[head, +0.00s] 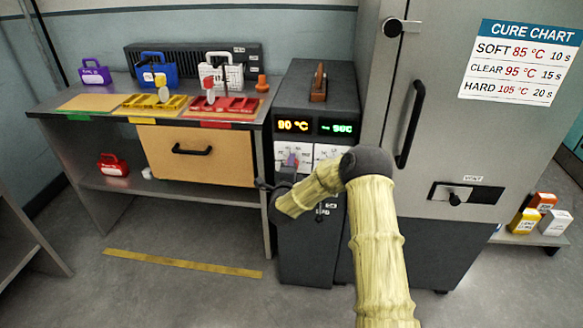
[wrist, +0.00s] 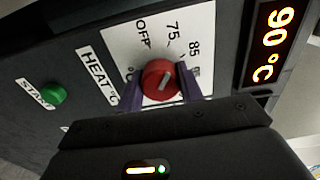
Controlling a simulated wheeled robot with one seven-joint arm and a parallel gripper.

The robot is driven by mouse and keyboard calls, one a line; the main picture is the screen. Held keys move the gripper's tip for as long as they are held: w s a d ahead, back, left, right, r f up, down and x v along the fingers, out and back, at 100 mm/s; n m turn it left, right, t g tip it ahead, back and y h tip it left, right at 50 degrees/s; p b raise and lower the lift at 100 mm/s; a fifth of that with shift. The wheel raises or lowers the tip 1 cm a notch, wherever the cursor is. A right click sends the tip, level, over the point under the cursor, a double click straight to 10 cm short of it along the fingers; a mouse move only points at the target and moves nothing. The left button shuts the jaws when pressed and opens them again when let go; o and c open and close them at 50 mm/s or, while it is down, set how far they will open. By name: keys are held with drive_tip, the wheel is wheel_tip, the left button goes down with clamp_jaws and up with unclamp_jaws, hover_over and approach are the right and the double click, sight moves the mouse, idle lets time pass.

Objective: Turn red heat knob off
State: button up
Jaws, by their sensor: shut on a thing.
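The red heat knob (wrist: 159,80) sits on a white dial plate (wrist: 120,38) marked OFF, 75 and 85, beside a HEAT °C label. Its pale pointer line slants up and right, roughly toward the 75 and 85 marks; the exact setting is hard to tell. My gripper (wrist: 160,88) has its purple fingers on both sides of the knob, shut on it. In the head view my gripper (head: 290,160) is at the dark control unit's front (head: 303,225), and the knob is hidden there. The orange display (head: 293,126) reads 90 °C, also in the wrist view (wrist: 272,42).
A green START button (wrist: 54,94) is near the knob. A green display (head: 338,128) is beside the orange one. A grey cabinet with a black handle (head: 409,125) stands close on the right. A bench with a wooden drawer (head: 195,165) stands on the left.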

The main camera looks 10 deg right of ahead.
drive_tip(key=n, duration=0.4)
drive_tip(key=shift+f+n+b, duration=0.1)
drive_tip(key=shift+n+b, duration=0.2)
drive_tip(key=n, duration=0.4)
drive_tip(key=shift+f, duration=0.1)
drive_tip(key=shift+n, duration=0.3)
drive_tip(key=o, duration=1)
drive_tip(key=v, duration=1.7)
drive_tip(key=shift+s, duration=0.25)
drive_tip(key=shift+w, duration=0.1)
